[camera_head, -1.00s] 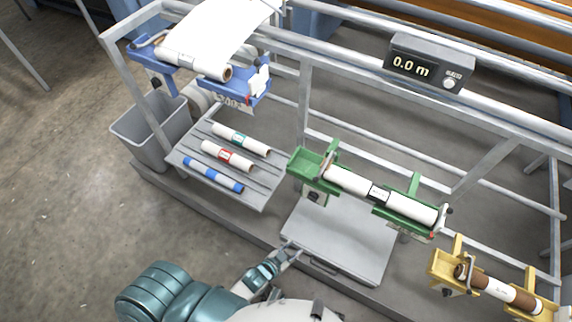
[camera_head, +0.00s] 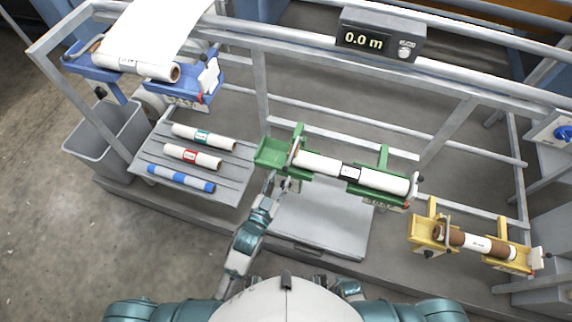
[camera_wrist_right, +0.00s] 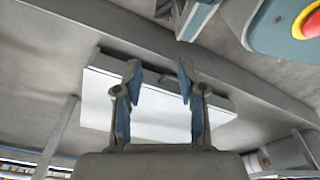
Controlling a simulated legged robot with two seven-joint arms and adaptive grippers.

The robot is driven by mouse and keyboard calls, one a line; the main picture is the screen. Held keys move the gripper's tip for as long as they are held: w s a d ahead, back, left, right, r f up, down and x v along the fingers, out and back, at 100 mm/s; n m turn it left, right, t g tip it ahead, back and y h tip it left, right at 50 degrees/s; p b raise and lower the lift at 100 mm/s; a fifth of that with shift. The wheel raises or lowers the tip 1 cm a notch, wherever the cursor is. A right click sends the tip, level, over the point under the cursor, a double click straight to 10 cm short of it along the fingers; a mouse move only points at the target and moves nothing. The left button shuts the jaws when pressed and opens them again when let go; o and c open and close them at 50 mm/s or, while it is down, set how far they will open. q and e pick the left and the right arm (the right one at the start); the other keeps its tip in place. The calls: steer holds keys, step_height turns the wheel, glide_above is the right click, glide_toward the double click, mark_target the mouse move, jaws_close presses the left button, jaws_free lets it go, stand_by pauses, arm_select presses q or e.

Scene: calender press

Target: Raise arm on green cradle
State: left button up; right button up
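The green cradle (camera_head: 384,160) hangs from the rail at the middle of the head view, with a white roll (camera_head: 322,164) with a dark band lying across it. My right gripper (camera_wrist_right: 158,72) is open and empty in the right wrist view.
A blue cradle (camera_head: 180,86) with a white roll is at upper left. Small rolls lie on a grey slatted shelf (camera_head: 228,187). A yellow cradle (camera_head: 432,236) with a brown roll is at right. A pale box (camera_head: 325,225) lies below the green cradle. A meter (camera_head: 380,38) reads 0.0 m.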

mark_target(287, 164)
arm_select(q)
steer(key=x, duration=0.6)
steer(key=shift+d, duration=0.2)
jaws_close()
